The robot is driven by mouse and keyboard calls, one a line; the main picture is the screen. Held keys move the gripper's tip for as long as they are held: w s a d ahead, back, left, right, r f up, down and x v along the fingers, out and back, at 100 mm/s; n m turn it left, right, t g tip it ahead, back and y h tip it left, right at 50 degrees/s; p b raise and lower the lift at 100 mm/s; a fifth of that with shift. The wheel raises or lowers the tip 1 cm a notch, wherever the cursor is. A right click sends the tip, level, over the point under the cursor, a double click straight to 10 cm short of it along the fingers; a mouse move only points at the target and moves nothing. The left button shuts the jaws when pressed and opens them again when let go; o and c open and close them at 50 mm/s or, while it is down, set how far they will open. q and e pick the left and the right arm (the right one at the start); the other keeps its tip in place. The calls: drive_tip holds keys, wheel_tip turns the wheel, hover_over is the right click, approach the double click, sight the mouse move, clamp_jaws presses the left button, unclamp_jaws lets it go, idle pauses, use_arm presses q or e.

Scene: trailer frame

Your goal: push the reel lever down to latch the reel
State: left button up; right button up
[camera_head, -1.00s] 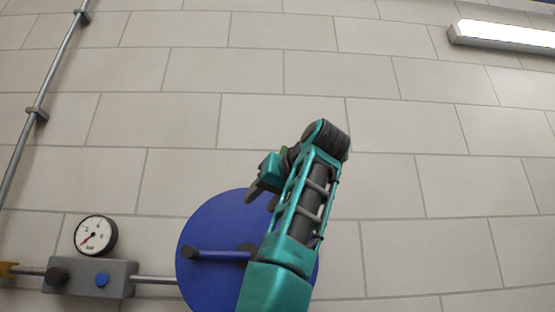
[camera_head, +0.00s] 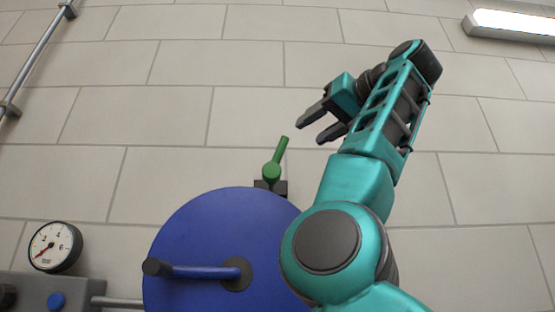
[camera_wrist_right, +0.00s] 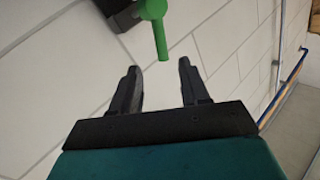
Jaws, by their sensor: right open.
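The green reel lever (camera_head: 276,162) stands tilted up and to the right from a dark bracket (camera_head: 279,187) above the blue reel (camera_head: 215,222) in the head view. My right gripper (camera_head: 310,132) is open and empty, up and to the right of the lever, with its fingers pointing left and down. In the right wrist view the green lever (camera_wrist_right: 159,35) lies beyond the two open fingertips (camera_wrist_right: 158,70), roughly in line with the space between them. I see no contact. My left gripper is not in view.
The blue crank handle (camera_head: 195,271) sticks out on the reel's face. A pressure gauge (camera_head: 55,247) and a grey block (camera_head: 45,290) with a pipe are at the lower left. A lamp (camera_head: 510,24) is at the upper right. The tiled wall around the lever is clear.

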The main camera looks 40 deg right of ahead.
sight(284, 147)
drive_tip(key=w+p, duration=0.1)
drive_tip(key=w, duration=0.3)
drive_tip(key=w+p, duration=0.1)
drive_tip(key=w, duration=0.3)
drive_tip(key=w+p, duration=0.1)
drive_tip(key=w, duration=0.3)
drive_tip(key=shift+w+d, duration=0.35)
drive_tip(key=shift+d, duration=0.05)
drive_tip(key=c, duration=0.5)
clamp_jaws()
